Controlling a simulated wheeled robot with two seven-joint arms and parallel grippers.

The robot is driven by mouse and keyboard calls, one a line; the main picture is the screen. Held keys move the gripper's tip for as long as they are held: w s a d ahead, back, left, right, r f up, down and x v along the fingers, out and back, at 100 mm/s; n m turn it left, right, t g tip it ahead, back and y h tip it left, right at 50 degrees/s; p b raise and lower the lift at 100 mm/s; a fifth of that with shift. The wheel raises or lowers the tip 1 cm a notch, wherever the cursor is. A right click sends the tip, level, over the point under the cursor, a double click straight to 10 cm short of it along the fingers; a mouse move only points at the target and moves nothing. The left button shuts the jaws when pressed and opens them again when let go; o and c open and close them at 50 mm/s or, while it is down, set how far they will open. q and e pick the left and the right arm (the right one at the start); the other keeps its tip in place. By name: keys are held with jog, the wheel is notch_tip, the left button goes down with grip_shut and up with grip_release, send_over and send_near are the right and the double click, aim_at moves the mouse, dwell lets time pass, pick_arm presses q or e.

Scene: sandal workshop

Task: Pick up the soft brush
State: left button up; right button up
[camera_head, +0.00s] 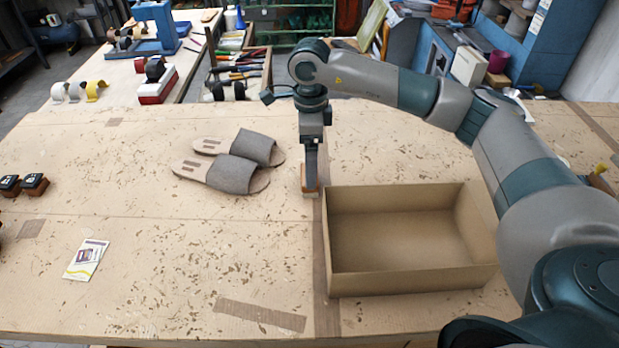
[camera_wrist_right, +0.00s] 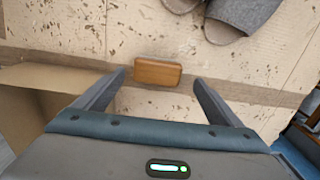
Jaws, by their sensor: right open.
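A small brown wooden block (camera_wrist_right: 158,72), which I take to be the back of the soft brush, lies on the table in the right wrist view. It is between and just ahead of the fingertips of my open, empty right gripper (camera_wrist_right: 162,80). In the head view the brush (camera_head: 310,192) is partly hidden behind the fingers of my right gripper (camera_head: 311,182), which points straight down over it. Its bristles cannot be made out. My left gripper is not in view.
An open, empty cardboard box (camera_head: 405,286) stands right of the brush. A pair of grey sandals (camera_head: 231,174) lies to the left. A leaflet (camera_head: 87,259) and dark-topped blocks (camera_head: 34,184) are farther left. The front left of the table (camera_head: 180,290) is mostly clear.

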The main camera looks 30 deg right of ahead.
aim_at(306, 193)
jog(key=shift+s+a+f+p, duration=0.1)
jog(key=shift+s+f+p, duration=0.1)
jog(key=shift+f+p, duration=0.65)
notch_tip(306, 193, down, 3)
jog(key=shift+r+p, duration=0.2)
jog(key=shift+p, duration=0.65)
jog(key=shift+f, duration=0.45)
jog(key=c, duration=1.2)
jog(key=shift+o, duration=0.2)
